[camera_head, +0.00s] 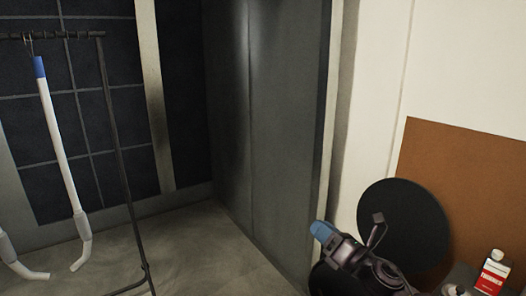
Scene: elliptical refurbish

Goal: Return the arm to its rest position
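My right gripper (350,232) is at the lower right, dark, on an arm that comes in from the bottom edge. A blue piece (323,231) shows at its left end, and a dark finger-like part sticks up on its right. I cannot tell whether the blue piece is part of the gripper or something held. The gripper appears in front of a black round disc (418,222). My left gripper is not in view.
A dark rack (110,130) stands at the left with a white, blue-topped bar (55,125) hanging from it. A red-and-white bottle (491,274) stands at the lower right by a brown panel (465,170). Bare floor (200,255) lies between rack and arm.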

